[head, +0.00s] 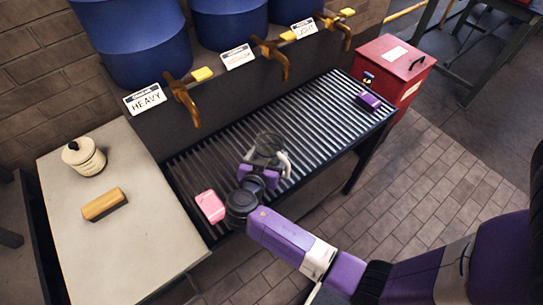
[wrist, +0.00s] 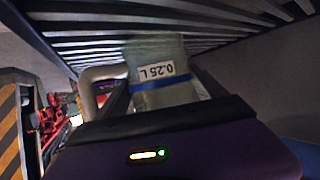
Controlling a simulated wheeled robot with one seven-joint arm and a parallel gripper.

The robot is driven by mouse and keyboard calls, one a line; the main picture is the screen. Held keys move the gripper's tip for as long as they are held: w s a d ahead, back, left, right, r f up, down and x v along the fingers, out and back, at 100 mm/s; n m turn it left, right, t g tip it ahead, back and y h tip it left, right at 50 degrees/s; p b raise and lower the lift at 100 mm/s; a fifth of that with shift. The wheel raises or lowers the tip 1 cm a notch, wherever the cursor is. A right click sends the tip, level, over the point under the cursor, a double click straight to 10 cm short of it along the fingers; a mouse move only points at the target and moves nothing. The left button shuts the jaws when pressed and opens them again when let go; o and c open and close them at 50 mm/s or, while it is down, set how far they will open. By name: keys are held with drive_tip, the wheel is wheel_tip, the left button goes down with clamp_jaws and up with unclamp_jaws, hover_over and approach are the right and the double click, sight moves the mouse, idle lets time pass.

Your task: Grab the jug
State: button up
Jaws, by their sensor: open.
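The jug (head: 268,146) is a small clear vessel on the slatted grate, partly hidden behind my gripper in the head view. In the wrist view the jug (wrist: 165,75) has a white "0.25 L" label, upside down there, a blue band and a pale curved handle (wrist: 90,84) on the left. My gripper (head: 262,168) is open, right at the jug. In the wrist view its fingers (wrist: 172,100) are on either side of the jug's body. I cannot tell whether they touch it.
The dark grate (head: 325,115) has a pink block (head: 210,206) near its left end and a purple block (head: 368,101) at its right. Blue barrels with brass taps (head: 272,58) stand behind. A pale table (head: 135,215) holds a white canister (head: 84,157) and a brush (head: 105,204). A red box (head: 395,65) stands right.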

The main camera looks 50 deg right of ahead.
drive_tip(key=shift+c, duration=0.2)
drive_tip(key=c, duration=1.1)
drive_tip(key=shift+c, duration=0.3)
drive_tip(key=shift+r, duration=0.1)
